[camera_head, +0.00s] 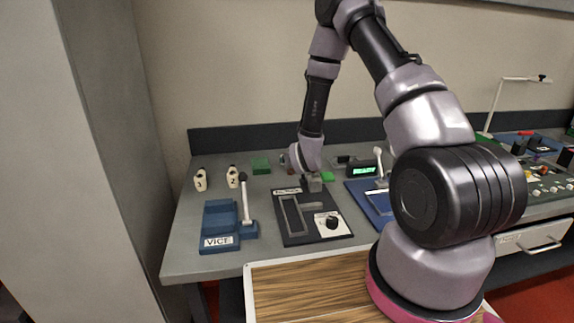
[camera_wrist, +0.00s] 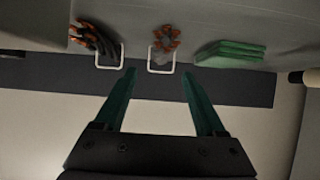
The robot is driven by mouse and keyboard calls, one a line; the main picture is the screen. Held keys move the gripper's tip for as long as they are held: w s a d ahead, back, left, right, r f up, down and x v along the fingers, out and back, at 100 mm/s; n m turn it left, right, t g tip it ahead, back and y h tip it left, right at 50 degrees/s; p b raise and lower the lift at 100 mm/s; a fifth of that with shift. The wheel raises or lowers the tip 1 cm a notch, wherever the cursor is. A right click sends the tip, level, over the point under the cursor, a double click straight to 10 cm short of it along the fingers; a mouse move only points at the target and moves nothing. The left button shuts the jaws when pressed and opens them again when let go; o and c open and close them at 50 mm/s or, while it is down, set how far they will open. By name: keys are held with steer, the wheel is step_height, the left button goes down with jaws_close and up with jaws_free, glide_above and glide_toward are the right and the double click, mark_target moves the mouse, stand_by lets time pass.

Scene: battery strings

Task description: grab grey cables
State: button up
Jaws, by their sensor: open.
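A bundle of dark grey cables (camera_wrist: 95,40) with orange ends hangs at a white bracket (camera_wrist: 108,66) at the upper left of the wrist view. A smaller orange-tipped bundle (camera_wrist: 166,42) sits at a second white bracket (camera_wrist: 161,71), near the top middle. My gripper (camera_wrist: 159,74) is open and empty, with its two green fingers apart. The fingertips point towards the second bracket, with the grey bundle off to the left. In the head view my wrist (camera_head: 306,154) is over the back of the bench, and the fingers and cables cannot be made out clearly.
A green stack (camera_wrist: 230,52) lies right of the brackets in the wrist view. On the bench (camera_head: 185,262) are a blue vice (camera_head: 219,224), a black fixture (camera_head: 295,236), two numbered bottles (camera_head: 200,181) and a display reading READY (camera_head: 363,170). A dark strip runs along the wall.

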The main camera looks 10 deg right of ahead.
steer(key=x, duration=0.5)
steer(key=shift+w+a+f, duration=0.15)
steer(key=shift+f, duration=0.2)
steer(key=shift+c, duration=0.3)
jaws_close()
